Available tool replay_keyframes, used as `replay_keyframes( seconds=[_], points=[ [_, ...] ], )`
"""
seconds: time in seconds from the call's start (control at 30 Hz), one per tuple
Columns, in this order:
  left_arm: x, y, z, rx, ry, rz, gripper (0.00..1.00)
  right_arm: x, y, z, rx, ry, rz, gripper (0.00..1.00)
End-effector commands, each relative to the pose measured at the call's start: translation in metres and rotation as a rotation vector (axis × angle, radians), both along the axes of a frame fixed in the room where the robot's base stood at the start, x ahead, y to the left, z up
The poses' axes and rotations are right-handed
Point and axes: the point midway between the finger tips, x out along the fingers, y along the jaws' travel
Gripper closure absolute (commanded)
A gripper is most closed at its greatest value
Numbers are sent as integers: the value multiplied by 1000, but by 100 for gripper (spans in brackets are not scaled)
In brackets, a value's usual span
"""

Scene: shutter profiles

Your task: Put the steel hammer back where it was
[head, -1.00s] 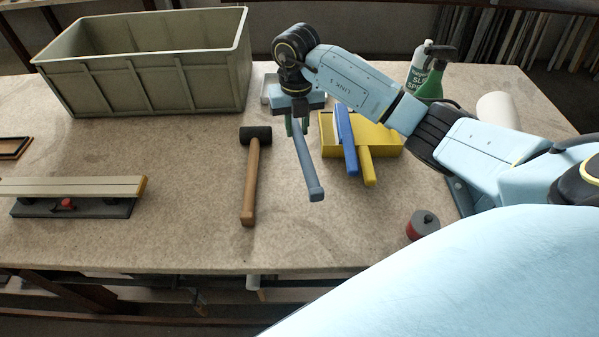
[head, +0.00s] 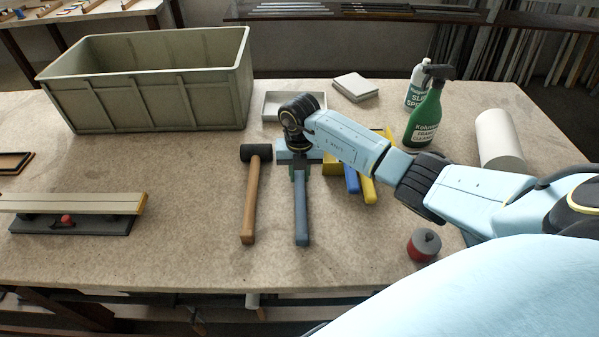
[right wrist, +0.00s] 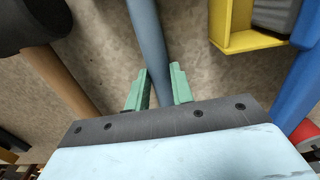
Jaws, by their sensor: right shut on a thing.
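The steel hammer's blue-grey handle (head: 301,218) points toward the table's near edge, beside and roughly parallel to a mallet (head: 250,205) with a black head and wooden handle. My right gripper (head: 298,172) is shut on the steel hammer. The right wrist view shows the green fingertips (right wrist: 160,88) on either side of the handle (right wrist: 150,40). The hammer's head is hidden under my wrist. I cannot tell whether the hammer touches the table. The mallet's dark head also shows in the right wrist view (right wrist: 30,25). My left gripper is not in view.
A yellow holder (right wrist: 238,40) with blue and yellow tools stands just right of the hammer. A grey crate (head: 150,95), a shallow tray (head: 275,103), a green spray bottle (head: 425,118) and a red-black round object (head: 424,244) are around.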

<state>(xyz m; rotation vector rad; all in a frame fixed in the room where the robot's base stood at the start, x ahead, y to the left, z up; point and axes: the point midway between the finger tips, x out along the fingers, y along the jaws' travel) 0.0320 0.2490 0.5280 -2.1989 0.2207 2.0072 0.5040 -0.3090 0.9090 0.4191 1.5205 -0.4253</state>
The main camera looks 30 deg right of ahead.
Motion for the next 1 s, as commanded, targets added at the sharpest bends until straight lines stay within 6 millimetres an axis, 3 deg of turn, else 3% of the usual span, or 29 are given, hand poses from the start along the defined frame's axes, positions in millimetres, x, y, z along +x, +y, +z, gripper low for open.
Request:
replay_keyframes(
  seconds=[0.3,0.33,0.47,0.8,1.0],
  points=[
    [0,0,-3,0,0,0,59,1,-1,-2,-1,-4,0,100],
    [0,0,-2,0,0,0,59,1,0,-2,-1,-2,0,73],
    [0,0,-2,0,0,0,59,1,0,-1,-1,-2,0,56],
    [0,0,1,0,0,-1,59,1,0,2,0,-2,0,55],
    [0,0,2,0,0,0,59,1,-1,30,-2,-6,2,55]
  ],
)
